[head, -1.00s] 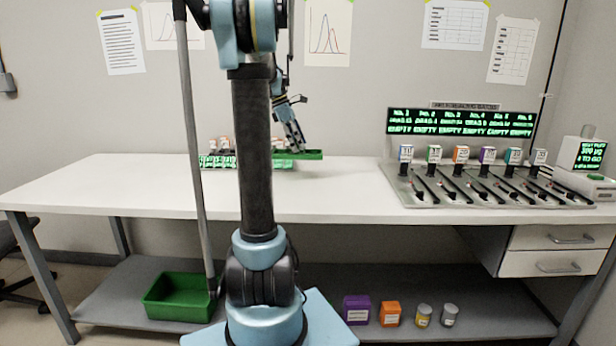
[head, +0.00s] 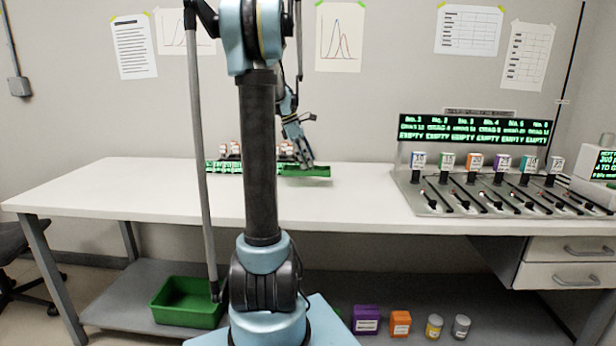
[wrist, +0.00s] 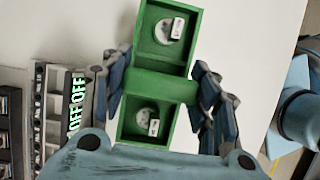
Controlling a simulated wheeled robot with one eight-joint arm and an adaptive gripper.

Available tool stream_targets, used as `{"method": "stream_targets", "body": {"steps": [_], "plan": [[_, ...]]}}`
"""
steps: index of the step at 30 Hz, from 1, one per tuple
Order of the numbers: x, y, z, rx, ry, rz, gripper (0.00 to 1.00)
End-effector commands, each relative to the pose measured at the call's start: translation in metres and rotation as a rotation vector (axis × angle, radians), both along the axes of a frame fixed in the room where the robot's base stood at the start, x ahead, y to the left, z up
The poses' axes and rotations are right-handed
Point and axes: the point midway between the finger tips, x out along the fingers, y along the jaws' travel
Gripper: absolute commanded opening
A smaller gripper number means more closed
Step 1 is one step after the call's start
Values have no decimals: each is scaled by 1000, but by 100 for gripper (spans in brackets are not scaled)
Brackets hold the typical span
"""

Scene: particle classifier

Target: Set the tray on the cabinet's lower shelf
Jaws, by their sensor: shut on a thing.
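A green tray (head: 312,171) with two square compartments is in my gripper (head: 304,163), over the back of the white table; I cannot tell whether it touches the top. In the wrist view, the tray (wrist: 160,86) lies between the two fingers of my gripper (wrist: 158,80), which are shut on its sides around the dividing wall. Each compartment holds a small white labelled container, one far (wrist: 168,30) and one near (wrist: 147,121). A grey lower shelf (head: 270,285) runs under the table. No separate cabinet shows clearly.
A rack with green displays (head: 224,166) stands left of the tray. A feeder panel (head: 475,128) and its slotted base (head: 500,195) stand at the right. A green bin (head: 188,302), purple box (head: 367,319), orange box (head: 400,323) and jars occupy the lower shelf. The table's left part is clear.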

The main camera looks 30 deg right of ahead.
Motion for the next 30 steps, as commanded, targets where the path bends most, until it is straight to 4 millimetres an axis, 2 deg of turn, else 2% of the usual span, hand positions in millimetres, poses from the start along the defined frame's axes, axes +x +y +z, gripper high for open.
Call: {"method": "stream_targets", "body": {"steps": [8, 16, 27, 28, 30], "plan": [[0, 0, -19, 0, 0, 0, 24], [0, 0, -52, 0, 0, 1, 24], [0, 0, -56, 0, 0, 1, 24], [0, 1, -56, 0, 0, 1, 60], [0, 1, -56, 0, 0, 1, 75]]}}
